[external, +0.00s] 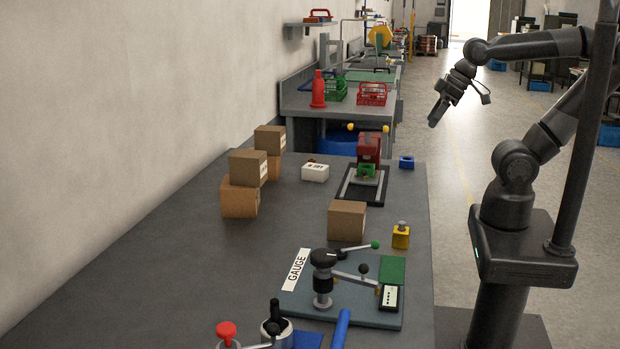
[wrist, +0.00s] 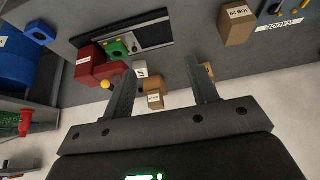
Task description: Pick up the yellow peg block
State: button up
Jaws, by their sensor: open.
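The yellow peg block (external: 400,237) stands upright on the dark bench near its right edge in the external view, with a grey peg on top. It sits just right of a cardboard box (external: 346,220) and behind the gauge plate (external: 297,302). My gripper (external: 460,111) is open and empty, high in the air beyond the bench's right edge, far from the block. In the wrist view my gripper (wrist: 160,66) shows two spread fingers with nothing held between them. A small yellow patch at that view's top right may be the block; I cannot tell.
A red press (external: 369,148) on a black base, a blue block (external: 406,162), a white box (external: 315,172) and stacked cardboard boxes (external: 248,168) stand farther back. The gauge plate carries a clamp with a raised lever (external: 357,249).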

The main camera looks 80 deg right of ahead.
jog(key=shift+o, duration=1)
jog(key=g, duration=0.6)
send_over(402, 222)
notch_tip(402, 222, down, 13)
jog(key=shift+a+f, duration=0.1)
jog(key=shift+a, duration=0.05)
jog(key=shift+m, duration=0.3)
notch_tip(402, 222, down, 5)
jog(key=shift+r, duration=0.2)
jog(key=shift+f, duration=3.1)
jog(key=c, duration=1.2)
